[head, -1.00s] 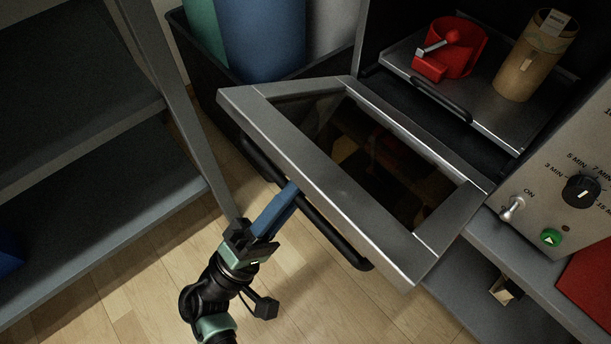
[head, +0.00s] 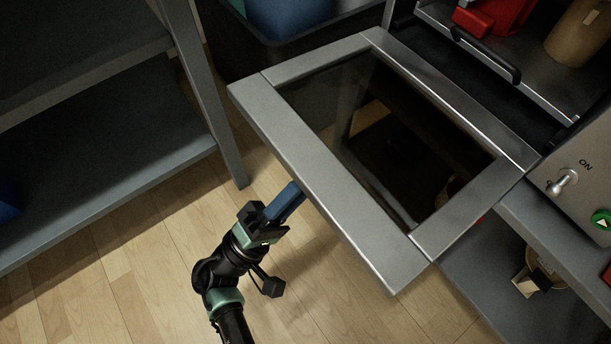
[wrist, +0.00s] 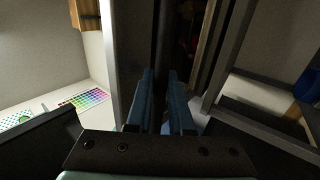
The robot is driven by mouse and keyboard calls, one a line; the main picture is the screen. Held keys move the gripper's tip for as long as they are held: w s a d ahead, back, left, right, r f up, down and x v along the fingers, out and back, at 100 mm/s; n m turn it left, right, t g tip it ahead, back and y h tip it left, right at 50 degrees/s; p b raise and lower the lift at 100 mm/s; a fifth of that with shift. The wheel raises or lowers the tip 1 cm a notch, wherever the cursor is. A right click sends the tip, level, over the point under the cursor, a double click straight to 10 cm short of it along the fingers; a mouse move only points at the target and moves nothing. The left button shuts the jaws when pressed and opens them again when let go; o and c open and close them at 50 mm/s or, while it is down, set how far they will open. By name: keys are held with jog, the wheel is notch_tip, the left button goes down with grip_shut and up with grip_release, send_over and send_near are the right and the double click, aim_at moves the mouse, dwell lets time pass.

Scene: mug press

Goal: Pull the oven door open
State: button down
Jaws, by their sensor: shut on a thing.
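The oven door (head: 322,178) is hinged at its lower edge and folded well down, close to level. It has a grey metal frame around a dark glass window (head: 400,135). My gripper (head: 299,190) reaches up to the underside of the door's outer edge, its blue fingertips partly covered by the door. In the wrist view the blue fingers (wrist: 162,85) are shut on the dark door handle (wrist: 163,40), which runs between them. The handle is hidden under the door in the head view.
Inside the oven, a rack (head: 540,80) with a black handle (head: 487,55) holds a red object (head: 492,14) and a brown cylinder (head: 585,32). The control panel with a switch (head: 563,183) is right of the door. A grey shelf (head: 110,160) stands left; wooden floor (head: 140,260) lies between.

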jog(key=c, duration=0.8)
grip_release()
jog(key=shift+a, duration=0.1)
jog(key=v, duration=1.2)
jog(key=shift+s+a+f+b, duration=0.2)
jog(key=shift+s+f+b, duration=0.05)
jog(key=shift+b, duration=0.2)
jog(key=shift+a, duration=0.1)
